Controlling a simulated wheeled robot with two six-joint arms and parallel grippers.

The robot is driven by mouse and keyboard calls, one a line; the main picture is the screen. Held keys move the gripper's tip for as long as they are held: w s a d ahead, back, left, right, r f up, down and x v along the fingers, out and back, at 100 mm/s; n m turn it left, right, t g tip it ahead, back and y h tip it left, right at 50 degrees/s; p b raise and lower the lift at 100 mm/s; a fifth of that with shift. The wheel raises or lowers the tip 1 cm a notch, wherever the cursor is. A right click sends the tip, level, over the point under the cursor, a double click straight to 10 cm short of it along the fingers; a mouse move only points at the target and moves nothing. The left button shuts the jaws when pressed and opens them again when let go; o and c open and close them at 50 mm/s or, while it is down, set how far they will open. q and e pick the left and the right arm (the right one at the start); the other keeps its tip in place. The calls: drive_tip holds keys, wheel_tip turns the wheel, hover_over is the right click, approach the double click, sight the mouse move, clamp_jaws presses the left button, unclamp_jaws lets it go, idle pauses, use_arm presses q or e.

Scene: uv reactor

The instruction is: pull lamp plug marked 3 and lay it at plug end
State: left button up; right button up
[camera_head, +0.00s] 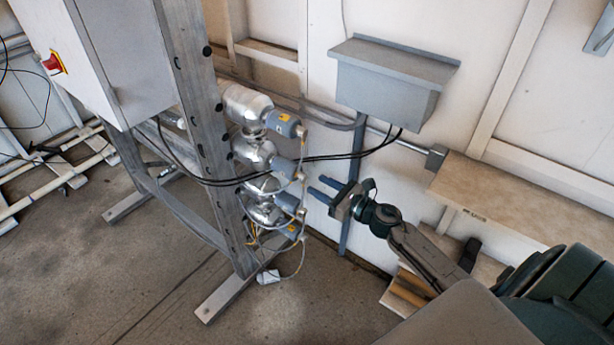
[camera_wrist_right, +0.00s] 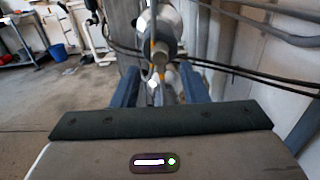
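Several silver lamp tubes with grey plugs on their right ends are stacked on the upright frame. In the head view I see a top plug (camera_head: 285,123), a second plug (camera_head: 286,168), a third plug (camera_head: 288,203) and a lowest plug (camera_head: 293,230). Their number marks are too small to read. My right gripper (camera_head: 315,184) is open and empty, its blue fingers pointing at the stack, a little right of the plugs. In the right wrist view, a grey plug end (camera_wrist_right: 160,52) shows ahead between the open fingers (camera_wrist_right: 158,73). My left gripper is out of view.
Black cables (camera_head: 330,157) run from the frame to a grey wall box (camera_head: 390,85), passing just above my right gripper. A wooden shelf (camera_head: 520,205) is on the right. A small white object (camera_head: 268,277) lies near the frame's foot (camera_head: 235,293). The floor at front left is clear.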

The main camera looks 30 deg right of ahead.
sight(306, 179)
drive_tip(key=x, duration=0.2)
drive_tip(key=shift+w+a+r+p, duration=0.15)
drive_tip(key=shift+w+p, duration=0.2)
drive_tip(key=shift+p, duration=0.05)
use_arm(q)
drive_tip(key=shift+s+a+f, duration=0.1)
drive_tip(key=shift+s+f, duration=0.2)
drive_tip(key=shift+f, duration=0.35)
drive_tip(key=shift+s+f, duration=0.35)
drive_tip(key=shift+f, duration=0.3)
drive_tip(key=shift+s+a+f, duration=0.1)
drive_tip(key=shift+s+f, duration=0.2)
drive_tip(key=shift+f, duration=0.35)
use_arm(e)
drive_tip(key=shift+x, duration=1.25)
clamp_jaws()
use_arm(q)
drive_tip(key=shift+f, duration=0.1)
use_arm(e)
drive_tip(key=shift+s, duration=0.2)
drive_tip(key=shift+b+v, duration=0.45)
drive_tip(key=shift+v, duration=0.8)
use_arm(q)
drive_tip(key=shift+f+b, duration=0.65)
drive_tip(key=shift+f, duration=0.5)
use_arm(e)
drive_tip(key=shift+v, duration=1.2)
